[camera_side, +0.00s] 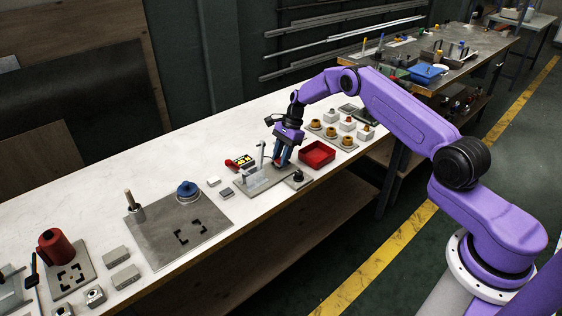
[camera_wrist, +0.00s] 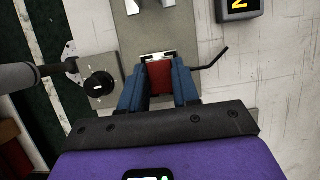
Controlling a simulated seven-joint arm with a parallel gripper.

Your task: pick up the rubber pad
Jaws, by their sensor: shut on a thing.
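My gripper (camera_wrist: 159,82) shows in the wrist view with its two blue fingers closed on the sides of a red block-like piece, which looks like the rubber pad (camera_wrist: 159,75). A pale metal edge lies just beyond the pad, over a grey fixture plate (camera_wrist: 120,50). I cannot tell whether the pad touches the fixture. In the side view my gripper (camera_side: 281,162) points down over the right part of the fixture plate (camera_side: 262,183), beside an upright pale post (camera_side: 261,156). The pad is too small to make out clearly there.
A dark round knob (camera_wrist: 100,85) and a bent black rod (camera_wrist: 210,60) flank the fingers. A red tray (camera_side: 317,154) stands close on the right. A yellow-marked black display (camera_side: 243,161) is behind. The white bench has free room towards the back left.

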